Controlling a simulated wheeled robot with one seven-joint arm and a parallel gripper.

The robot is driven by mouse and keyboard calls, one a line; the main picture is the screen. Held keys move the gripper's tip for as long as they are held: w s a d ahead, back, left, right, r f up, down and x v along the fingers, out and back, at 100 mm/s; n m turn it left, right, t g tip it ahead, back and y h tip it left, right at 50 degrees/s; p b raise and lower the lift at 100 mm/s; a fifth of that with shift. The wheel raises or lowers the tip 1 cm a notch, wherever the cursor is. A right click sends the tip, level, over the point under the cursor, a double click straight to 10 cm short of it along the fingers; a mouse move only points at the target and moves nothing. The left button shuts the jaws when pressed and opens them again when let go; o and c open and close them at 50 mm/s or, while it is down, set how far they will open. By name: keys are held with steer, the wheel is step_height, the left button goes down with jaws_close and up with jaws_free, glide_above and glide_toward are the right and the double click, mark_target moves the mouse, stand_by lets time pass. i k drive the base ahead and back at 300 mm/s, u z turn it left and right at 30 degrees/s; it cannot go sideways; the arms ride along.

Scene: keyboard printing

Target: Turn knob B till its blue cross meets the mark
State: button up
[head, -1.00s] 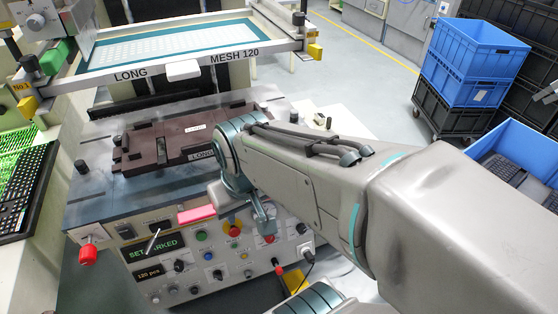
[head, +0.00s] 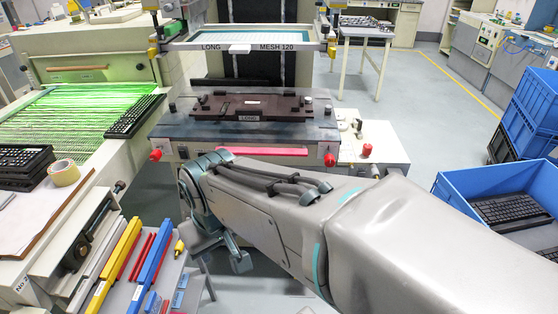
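I cannot make out knob B, its blue cross or the mark. The printing machine (head: 183,131) stands ahead, with a brown plate marked LONG (head: 228,106) on its bed. A red knob (head: 156,155) sticks out at its front left corner, and another red knob (head: 329,160) sits at its front right. No letter shows on either. My gripper's fingers are not in view.
Left are a green-lit conveyor (head: 75,120), a black keyboard (head: 135,115) and a tape roll (head: 63,172). Blue and yellow bars (head: 152,262) lie lower left. A blue crate (head: 470,178) with keyboards stands right. Open floor (head: 430,110) lies behind it.

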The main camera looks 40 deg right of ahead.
mark_target(329, 159)
steer(key=z, duration=0.55)
steer(key=i, duration=0.3)
steer(key=z, duration=0.95)
steer(key=i, duration=0.95)
steer(key=z, duration=0.35)
